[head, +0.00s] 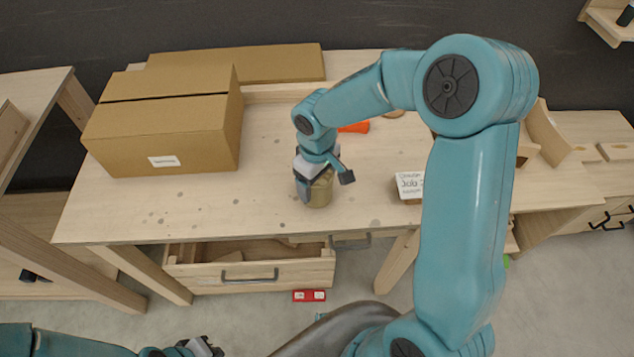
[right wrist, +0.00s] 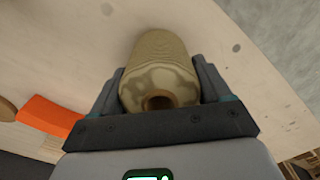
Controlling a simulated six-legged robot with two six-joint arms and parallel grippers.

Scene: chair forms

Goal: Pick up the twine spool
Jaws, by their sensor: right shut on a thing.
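The twine spool (head: 320,192) is a tan wound cylinder near the front middle of the wooden table (head: 230,210). My right gripper (head: 312,184) comes down on it from above in the head view. In the right wrist view the twine spool (right wrist: 158,75) lies between the two fingers, with its round core hole facing the camera. My right gripper (right wrist: 160,90) is shut on it. I cannot tell whether the spool touches the tabletop. My left gripper (head: 205,347) is low at the bottom of the head view, away from the table; its fingers are too small to judge.
A large cardboard box (head: 165,130) stands at the table's left, with a flatter box (head: 285,63) behind. An orange object (head: 354,127) lies behind my right gripper and a small labelled box (head: 408,186) to its right. A drawer (head: 250,275) stands open below. A red item (head: 309,295) lies on the floor.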

